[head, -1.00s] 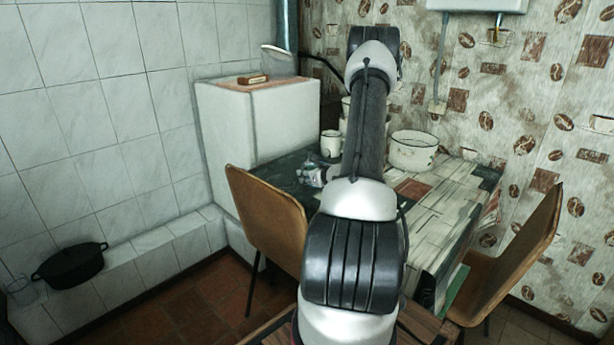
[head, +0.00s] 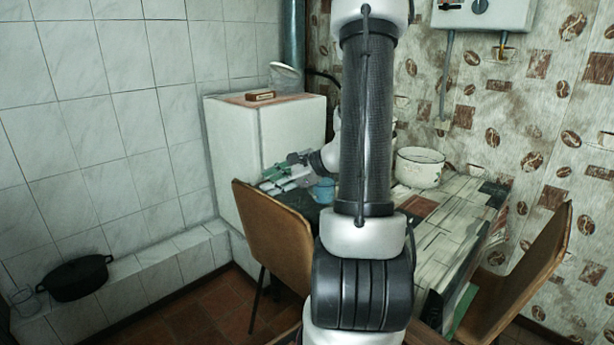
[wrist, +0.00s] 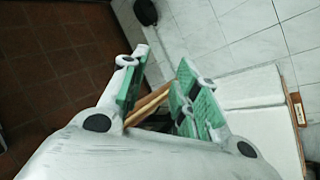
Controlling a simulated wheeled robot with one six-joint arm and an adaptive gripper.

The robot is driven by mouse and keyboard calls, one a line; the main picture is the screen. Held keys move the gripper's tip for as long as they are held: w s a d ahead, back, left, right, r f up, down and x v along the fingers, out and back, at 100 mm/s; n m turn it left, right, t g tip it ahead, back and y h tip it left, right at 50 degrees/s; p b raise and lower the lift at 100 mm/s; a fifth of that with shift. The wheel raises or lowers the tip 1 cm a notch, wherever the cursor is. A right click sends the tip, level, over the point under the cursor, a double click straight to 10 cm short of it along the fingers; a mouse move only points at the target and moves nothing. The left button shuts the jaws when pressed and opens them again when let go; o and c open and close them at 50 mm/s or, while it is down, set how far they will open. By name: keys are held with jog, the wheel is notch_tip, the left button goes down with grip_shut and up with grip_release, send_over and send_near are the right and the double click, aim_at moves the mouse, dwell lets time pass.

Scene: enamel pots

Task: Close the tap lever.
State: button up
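I cannot pick out the tap lever for certain. A small yellowish fitting (head: 503,50) sits on a pipe under the white wall unit at the upper right; it is too small to tell whether it is a lever. My gripper (head: 284,174) is left of my forearm, over the far-left part of the table and in front of the white cabinet. In the wrist view my gripper (wrist: 158,88) has its green-padded fingers apart. Nothing is held between them; a brown chair back shows beyond the gap.
A blue mug (head: 323,190) and a white enamel pot (head: 419,168) stand on the table (head: 440,228). Brown chairs stand at left (head: 272,235) and right (head: 530,270). A black pot (head: 77,278) sits on the tiled ledge. The white cabinet (head: 260,145) stands behind my gripper. My arm hides the table's middle.

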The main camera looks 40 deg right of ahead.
jog(key=s+a+r+n+g+h, duration=0.1)
jog(key=s+a+r+n+g, duration=0.2)
jog(key=s+n, duration=0.5)
jog(key=s+a+r+n+g+h, duration=0.1)
jog(key=s+a+r+n+g, duration=0.3)
jog(key=s+a+n, duration=0.4)
jog(key=shift+s+a+r+n+g, duration=0.15)
jog(key=shift+s+r+n+g, duration=0.2)
jog(key=shift+s+n, duration=0.55)
jog(key=s+d+r+n+h, duration=0.2)
jog(key=s+d+r+n+t+h, duration=0.1)
jog(key=d+r+n, duration=0.1)
jog(key=n, duration=0.1)
jog(key=shift+s+r+h, duration=0.1)
jog(key=shift+s+h, duration=0.25)
jog(key=shift+h, duration=0.05)
jog(key=c, duration=0.3)
jog(key=shift+d+r+n+t, duration=0.1)
jog(key=shift+n+t, duration=0.15)
jog(key=shift+n, duration=0.05)
grip_shut()
